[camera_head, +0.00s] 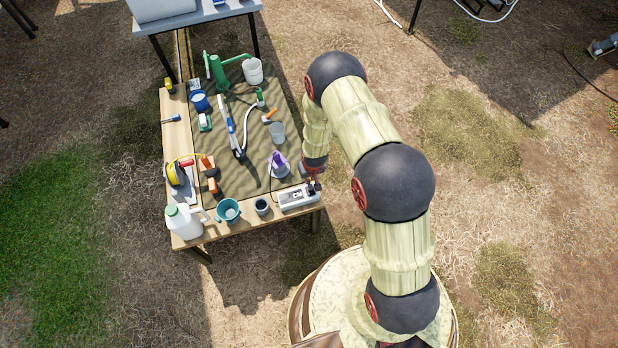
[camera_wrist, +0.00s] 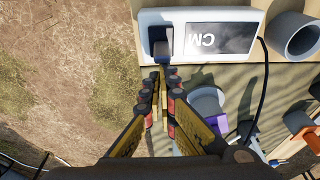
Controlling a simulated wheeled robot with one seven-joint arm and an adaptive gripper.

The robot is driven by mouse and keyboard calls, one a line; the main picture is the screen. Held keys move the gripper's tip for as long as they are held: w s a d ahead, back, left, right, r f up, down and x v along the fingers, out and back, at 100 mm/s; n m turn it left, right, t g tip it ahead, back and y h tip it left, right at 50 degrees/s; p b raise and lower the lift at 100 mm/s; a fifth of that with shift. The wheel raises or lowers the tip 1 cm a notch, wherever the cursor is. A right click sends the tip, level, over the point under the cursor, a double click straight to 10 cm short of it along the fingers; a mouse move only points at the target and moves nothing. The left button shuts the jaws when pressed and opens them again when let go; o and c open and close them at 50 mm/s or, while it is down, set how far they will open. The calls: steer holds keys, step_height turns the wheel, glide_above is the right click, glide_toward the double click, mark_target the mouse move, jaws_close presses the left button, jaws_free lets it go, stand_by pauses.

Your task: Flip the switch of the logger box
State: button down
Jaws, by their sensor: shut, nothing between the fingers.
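The logger box is a white box (camera_head: 292,201) at the front right corner of the table. In the wrist view it (camera_wrist: 180,73) lies at the top, with a dark screen (camera_wrist: 232,36) lettered "CM" upside down. Its dark rocker switch (camera_wrist: 162,40) sits left of the screen. My gripper (camera_wrist: 161,73) is shut and empty. In the wrist view its fingertips overlap the box's near edge, just below the switch; I cannot tell whether they touch. In the head view my gripper (camera_head: 313,184) is at the box's right end.
A dark cup (camera_head: 262,207) and a teal mug (camera_head: 228,210) stand left of the box. A purple-and-white item (camera_head: 279,164) stands behind it, near a black cable (camera_wrist: 262,90). A white jug (camera_head: 184,221) stands at the front left corner. Open ground lies right of the table.

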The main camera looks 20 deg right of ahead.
steer(key=shift+s+r+t, duration=0.1)
steer(key=shift+s+t, duration=0.1)
steer(key=shift+t, duration=0.2)
steer(key=shift+s, duration=0.15)
steer(key=shift+s+r+p, duration=0.15)
steer(key=shift+s+p, duration=0.15)
steer(key=shift+s, duration=0.05)
steer(key=shift+r, duration=0.15)
steer(key=shift+r+p, duration=0.55)
steer(key=shift+r, duration=0.15)
